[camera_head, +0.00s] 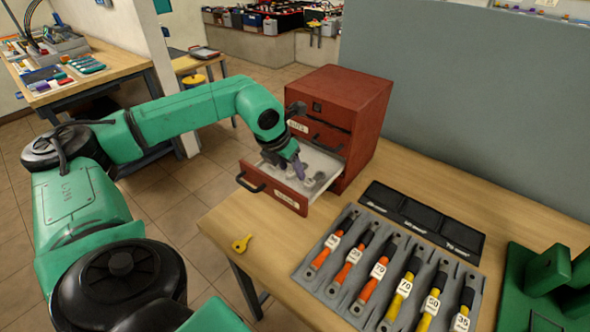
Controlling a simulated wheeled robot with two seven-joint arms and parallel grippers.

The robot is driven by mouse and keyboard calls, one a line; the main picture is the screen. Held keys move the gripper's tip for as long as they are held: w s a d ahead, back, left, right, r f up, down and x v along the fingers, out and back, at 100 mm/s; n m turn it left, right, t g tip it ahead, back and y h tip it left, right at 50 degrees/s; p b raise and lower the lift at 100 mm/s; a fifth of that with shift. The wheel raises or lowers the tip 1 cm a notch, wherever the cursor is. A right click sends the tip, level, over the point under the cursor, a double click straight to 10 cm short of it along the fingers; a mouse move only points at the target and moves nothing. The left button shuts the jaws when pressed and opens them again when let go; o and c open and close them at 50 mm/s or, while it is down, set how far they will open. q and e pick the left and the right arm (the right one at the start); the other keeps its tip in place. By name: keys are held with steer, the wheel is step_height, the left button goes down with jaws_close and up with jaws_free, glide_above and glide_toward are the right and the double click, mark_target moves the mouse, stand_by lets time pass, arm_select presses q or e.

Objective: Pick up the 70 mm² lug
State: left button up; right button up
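The red cabinet's drawer (272,188) is pulled open, and small greyish lugs (316,181) lie in its pale interior. They are too small for me to read any size, so I cannot tell which is the 70 mm² lug. My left gripper (298,168) reaches down into the open drawer, close beside the lugs. Its fingertips are small and partly merge with the drawer contents, so neither its opening nor any grip on a lug is clear. My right gripper is not in view.
The red cabinet (362,112) stands on the wooden table against a grey panel (480,100). A grey tray (310,280) holds several labelled orange and yellow cables. Black labelled bins (420,214) lie behind it. A yellow lug-shaped piece (241,243) lies near the left edge. Green equipment (548,272) stands at right.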

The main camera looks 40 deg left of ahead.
arm_select(q)
jaws_close()
